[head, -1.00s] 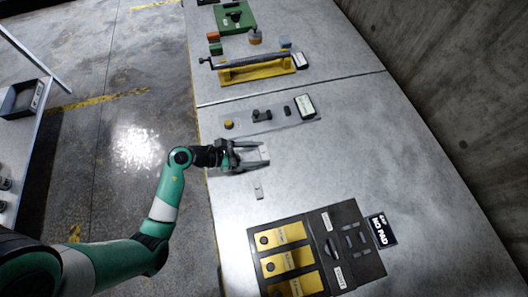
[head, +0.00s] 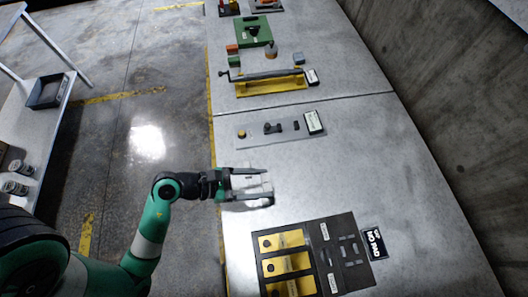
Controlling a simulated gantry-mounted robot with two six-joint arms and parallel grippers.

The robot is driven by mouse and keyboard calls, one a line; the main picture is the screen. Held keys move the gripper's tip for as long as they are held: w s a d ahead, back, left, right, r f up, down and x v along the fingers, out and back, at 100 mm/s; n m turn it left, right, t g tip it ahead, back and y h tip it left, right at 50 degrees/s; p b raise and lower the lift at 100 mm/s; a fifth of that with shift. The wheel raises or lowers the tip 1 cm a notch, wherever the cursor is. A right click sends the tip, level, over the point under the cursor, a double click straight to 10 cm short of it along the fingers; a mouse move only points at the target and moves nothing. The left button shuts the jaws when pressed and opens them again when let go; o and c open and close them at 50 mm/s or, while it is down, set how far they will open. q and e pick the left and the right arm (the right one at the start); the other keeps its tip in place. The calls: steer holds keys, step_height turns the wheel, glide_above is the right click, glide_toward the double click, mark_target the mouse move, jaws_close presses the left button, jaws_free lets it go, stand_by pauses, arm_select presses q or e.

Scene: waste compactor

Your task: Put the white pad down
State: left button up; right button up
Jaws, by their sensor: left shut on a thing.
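My left gripper (head: 262,188) reaches in from the left over the metal bench. Its two long pale fingers point right and are shut on the white pad (head: 252,184), which shows as a pale block between them. The fingers and the pad are close in colour, so the pad's edges are hard to make out. The gripper is above the bench between the grey plate and the dark board; I cannot tell whether the pad touches the bench. My right gripper is not in view.
A dark board (head: 349,278) with yellow panels lies below the gripper, beside a "NO PAD" sign (head: 374,243). A grey plate (head: 274,139) with small parts lies above it. A yellow stand (head: 272,87) with a bar is farther back. The bench right of the gripper is clear.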

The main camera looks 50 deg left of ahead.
arm_select(q)
steer(key=w+r+n+y, duration=0.2)
steer(key=w+r, duration=0.2)
steer(key=w, duration=0.4)
steer(key=s+r+p, duration=0.2)
steer(key=r+p, duration=1.1)
steer(key=s+r+p, duration=0.1)
steer(key=r+p, duration=1.3)
steer(key=shift+s+a+t+p, duration=0.25)
steer(key=shift+s+t+p, duration=0.05)
steer(key=shift+s+t, duration=0.1)
